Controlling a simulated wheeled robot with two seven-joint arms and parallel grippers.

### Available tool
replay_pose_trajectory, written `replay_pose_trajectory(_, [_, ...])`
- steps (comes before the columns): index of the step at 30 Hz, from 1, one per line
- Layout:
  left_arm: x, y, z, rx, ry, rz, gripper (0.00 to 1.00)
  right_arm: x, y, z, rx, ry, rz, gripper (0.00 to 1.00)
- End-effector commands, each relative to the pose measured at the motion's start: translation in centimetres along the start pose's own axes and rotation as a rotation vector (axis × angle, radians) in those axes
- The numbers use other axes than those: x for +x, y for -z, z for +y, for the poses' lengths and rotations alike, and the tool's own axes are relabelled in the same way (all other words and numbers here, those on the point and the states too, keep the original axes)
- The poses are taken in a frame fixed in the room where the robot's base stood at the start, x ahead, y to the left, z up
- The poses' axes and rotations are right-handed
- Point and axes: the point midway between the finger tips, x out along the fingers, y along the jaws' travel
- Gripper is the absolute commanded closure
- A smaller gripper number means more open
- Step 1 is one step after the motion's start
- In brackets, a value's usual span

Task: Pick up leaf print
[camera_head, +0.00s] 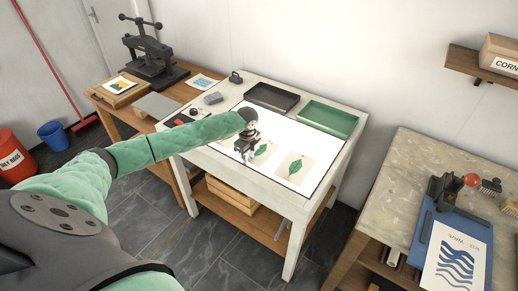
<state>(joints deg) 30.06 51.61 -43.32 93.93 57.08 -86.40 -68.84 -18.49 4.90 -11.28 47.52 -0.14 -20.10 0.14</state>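Two prints with a green leaf lie on the bright white light-table top (322,149). One leaf print (296,168) lies flat to the right, fully visible. The other leaf print (264,152) lies nearer the middle and is partly covered by my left gripper. My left gripper (246,159), at the end of a green-sleeved arm from the left, points down over the left edge of that print. Its fingers are small and dark here, and I cannot tell whether they are open or touching the paper. My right gripper is not in view.
A black tray (271,97) and a green tray (328,118) stand along the table's back edge. A press (155,55) stands on a wooden bench at left. A stone-topped bench (425,165) at right holds a blue board with a wave print (455,265).

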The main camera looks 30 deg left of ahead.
Motion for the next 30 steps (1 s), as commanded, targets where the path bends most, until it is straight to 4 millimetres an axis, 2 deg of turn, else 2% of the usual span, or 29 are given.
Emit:
replay_pose_trajectory(3, [0.49, 0.02, -0.02, 0.0, 0.001, 0.0, 0.72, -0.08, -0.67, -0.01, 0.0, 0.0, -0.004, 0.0])
replay_pose_trajectory(11, [0.67, -0.01, -0.02, 0.0, 0.002, -0.001, 0.72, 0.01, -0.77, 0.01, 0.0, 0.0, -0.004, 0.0])
replay_pose_trajectory(15, [0.66, -0.01, -0.02, 0.0, 0.002, -0.001, 0.99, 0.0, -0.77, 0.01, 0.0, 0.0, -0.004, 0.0])
replay_pose_trajectory(30, [0.54, -0.03, -0.04, 0.0, 0.002, -0.001, 1.0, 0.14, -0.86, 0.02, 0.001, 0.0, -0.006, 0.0])
